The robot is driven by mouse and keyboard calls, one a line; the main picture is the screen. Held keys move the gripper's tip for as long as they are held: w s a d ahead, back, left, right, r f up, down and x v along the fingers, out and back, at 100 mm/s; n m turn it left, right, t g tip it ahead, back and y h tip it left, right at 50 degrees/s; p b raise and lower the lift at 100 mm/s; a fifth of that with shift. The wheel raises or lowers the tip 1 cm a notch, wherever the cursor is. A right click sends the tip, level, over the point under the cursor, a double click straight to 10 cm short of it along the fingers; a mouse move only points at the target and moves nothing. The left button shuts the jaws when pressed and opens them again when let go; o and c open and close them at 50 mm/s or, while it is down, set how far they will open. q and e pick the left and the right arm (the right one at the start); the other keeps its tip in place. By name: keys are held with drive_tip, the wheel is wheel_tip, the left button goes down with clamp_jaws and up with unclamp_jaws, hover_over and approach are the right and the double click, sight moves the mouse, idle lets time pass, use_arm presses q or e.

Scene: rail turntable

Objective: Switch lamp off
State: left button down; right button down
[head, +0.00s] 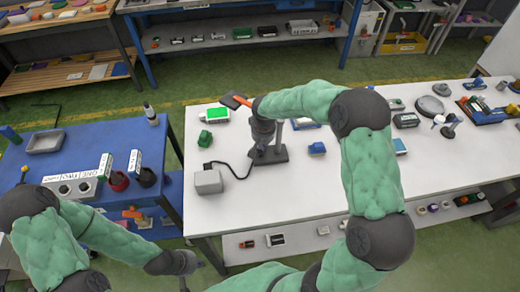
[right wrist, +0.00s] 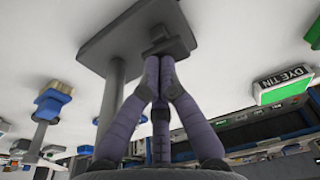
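The lamp's dark flat base (head: 277,157) stands on the white table in the head view, with a post rising from it. In the right wrist view the base (right wrist: 118,38) carries a small dark block (right wrist: 172,42), possibly the switch. My right gripper (head: 262,149) points down over the base. In the right wrist view its fingertips (right wrist: 159,62) are together at the block; contact is unclear. My left gripper (head: 187,270) is low between the tables, its fingers too small to judge.
A grey box (head: 208,182) is joined to the base by a black cable. A blue block (head: 317,148) lies right of the lamp. A green-and-white box (head: 216,115) and a green block (head: 205,139) are left. The white table's front middle (head: 290,195) is clear.

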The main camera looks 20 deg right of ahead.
drive_tip(key=shift+s, duration=0.1)
drive_tip(key=shift+r+p, duration=2)
drive_tip(key=shift+r, duration=1.4)
